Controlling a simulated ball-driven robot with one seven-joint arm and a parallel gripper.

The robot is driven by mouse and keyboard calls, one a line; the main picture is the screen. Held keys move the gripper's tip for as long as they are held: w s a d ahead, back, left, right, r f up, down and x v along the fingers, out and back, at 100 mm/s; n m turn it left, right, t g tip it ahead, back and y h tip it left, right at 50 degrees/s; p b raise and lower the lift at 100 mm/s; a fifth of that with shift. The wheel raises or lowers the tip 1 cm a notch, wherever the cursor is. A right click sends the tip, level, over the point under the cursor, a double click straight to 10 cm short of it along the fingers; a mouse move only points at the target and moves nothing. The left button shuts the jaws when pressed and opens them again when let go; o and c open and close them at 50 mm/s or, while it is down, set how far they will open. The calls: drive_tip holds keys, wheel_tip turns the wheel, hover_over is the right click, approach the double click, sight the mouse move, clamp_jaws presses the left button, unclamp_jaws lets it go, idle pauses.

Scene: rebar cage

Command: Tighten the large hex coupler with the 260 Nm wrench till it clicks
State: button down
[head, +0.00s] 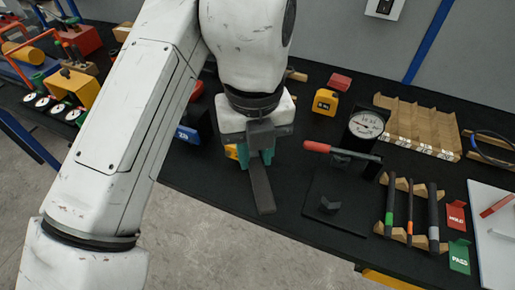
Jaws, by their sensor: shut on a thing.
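My gripper (257,157) is left of the gauge, over the black bench.
A dial gauge (366,125) and a red-handled lever (318,147) stand right of my gripper. Red HOLD (456,216) and green PASS (459,256) bins stand at right. Tools crowd the left bench.

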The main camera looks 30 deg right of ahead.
drive_tip(key=shift+d+n, duration=0.25)
drive_tip(key=shift+n, duration=0.05)
drive_tip(key=shift+r, duration=0.1)
wheel_tip(320, 180, up, 9)
drive_tip(key=p, duration=0.8)
idle(1.2)
idle(0.5)
